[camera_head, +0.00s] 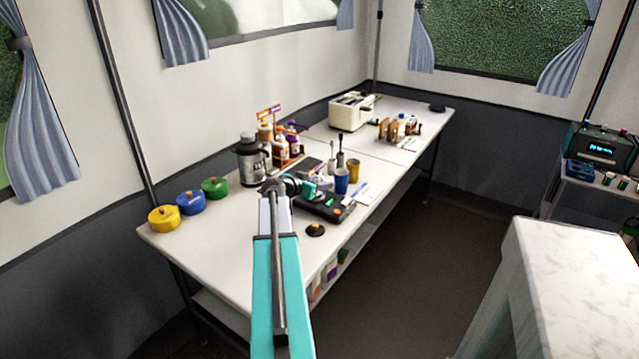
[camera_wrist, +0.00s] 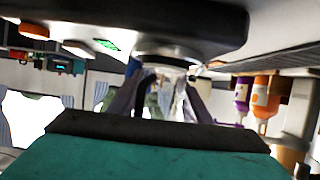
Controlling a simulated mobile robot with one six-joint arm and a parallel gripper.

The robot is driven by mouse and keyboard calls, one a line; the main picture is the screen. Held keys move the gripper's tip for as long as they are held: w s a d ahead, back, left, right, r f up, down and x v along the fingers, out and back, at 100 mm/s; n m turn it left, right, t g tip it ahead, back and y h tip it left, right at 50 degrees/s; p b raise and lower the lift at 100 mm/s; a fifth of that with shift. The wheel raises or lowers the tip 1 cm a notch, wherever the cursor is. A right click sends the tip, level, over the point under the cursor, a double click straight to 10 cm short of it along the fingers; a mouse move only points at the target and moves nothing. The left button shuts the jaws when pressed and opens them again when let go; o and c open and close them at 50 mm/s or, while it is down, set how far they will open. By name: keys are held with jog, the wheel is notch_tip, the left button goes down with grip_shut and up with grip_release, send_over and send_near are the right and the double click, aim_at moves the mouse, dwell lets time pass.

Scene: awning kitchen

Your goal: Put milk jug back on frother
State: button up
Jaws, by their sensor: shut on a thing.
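The frother (camera_head: 325,209) is a flat black base with a green display and an orange knob, lying on the long white table. It fills the top of the upside-down wrist view (camera_wrist: 130,22). My gripper (camera_head: 311,187) is over the frother's far-left part, its fingers shut on the shiny milk jug (camera_wrist: 166,62). The jug is close against the frother's surface in the wrist view; I cannot tell whether it touches or is slightly above. In the head view the jug is mostly hidden by my gripper and arm.
Blue cup (camera_head: 341,181) and yellow cup (camera_head: 353,171) stand just behind the frother. A silver canister (camera_head: 252,160) and bottle rack (camera_head: 288,150) stand behind left. Yellow (camera_head: 164,218), blue (camera_head: 191,203) and green pots (camera_head: 214,188) line the left. The table's front left is clear.

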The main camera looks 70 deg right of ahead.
jog(key=shift+f+b, duration=0.2)
jog(key=shift+b, duration=0.2)
jog(key=o, duration=1.2)
jog(key=shift+o, duration=0.2)
jog(key=shift+r+p, duration=0.3)
jog(key=shift+p, duration=0.1)
jog(key=b+v, duration=0.1)
jog(key=v, duration=1.1)
jog(key=shift+r, duration=0.1)
